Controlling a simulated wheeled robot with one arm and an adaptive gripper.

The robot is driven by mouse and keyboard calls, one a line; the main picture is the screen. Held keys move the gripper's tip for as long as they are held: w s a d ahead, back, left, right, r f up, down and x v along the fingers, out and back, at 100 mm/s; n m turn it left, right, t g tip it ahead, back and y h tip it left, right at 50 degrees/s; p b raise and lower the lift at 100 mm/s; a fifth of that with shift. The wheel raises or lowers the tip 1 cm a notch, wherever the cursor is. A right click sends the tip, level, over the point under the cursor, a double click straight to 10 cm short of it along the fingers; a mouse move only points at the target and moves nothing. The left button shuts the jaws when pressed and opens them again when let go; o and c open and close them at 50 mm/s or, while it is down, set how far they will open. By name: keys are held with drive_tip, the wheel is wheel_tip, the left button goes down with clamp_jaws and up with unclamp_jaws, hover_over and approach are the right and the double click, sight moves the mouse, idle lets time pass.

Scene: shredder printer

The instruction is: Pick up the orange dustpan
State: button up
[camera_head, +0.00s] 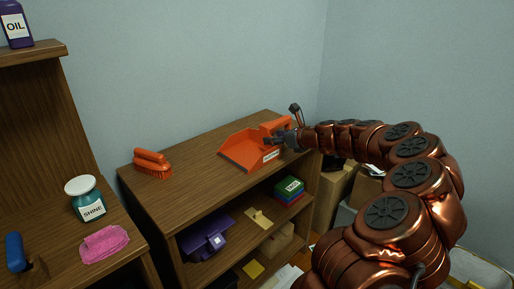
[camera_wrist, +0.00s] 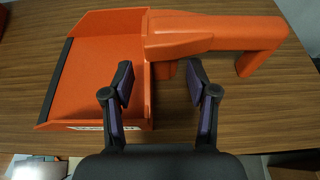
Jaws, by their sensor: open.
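The orange dustpan (camera_head: 246,149) lies on top of the wooden shelf unit, toward its right end. In the wrist view the dustpan's pan (camera_wrist: 100,62) is at the left, with a dark lip along its left edge. Its orange handle (camera_wrist: 215,34) runs to the right and bends down at the end. My gripper (camera_wrist: 160,88) is open, with its two dark fingers just short of the handle near where it joins the pan. Nothing is between the fingertips. In the head view my gripper (camera_head: 280,139) is at the dustpan's right side and partly hides it.
An orange brush (camera_head: 152,166) lies on the same wooden shelf top (camera_head: 195,180), to the left. A green-blue jar (camera_head: 88,200) and a pink sponge (camera_head: 104,243) are on the left unit. Boxes (camera_head: 335,190) stand right of the shelf, below my arm.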

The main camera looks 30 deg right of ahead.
drive_tip(key=shift+x, duration=1.4)
clamp_jaws()
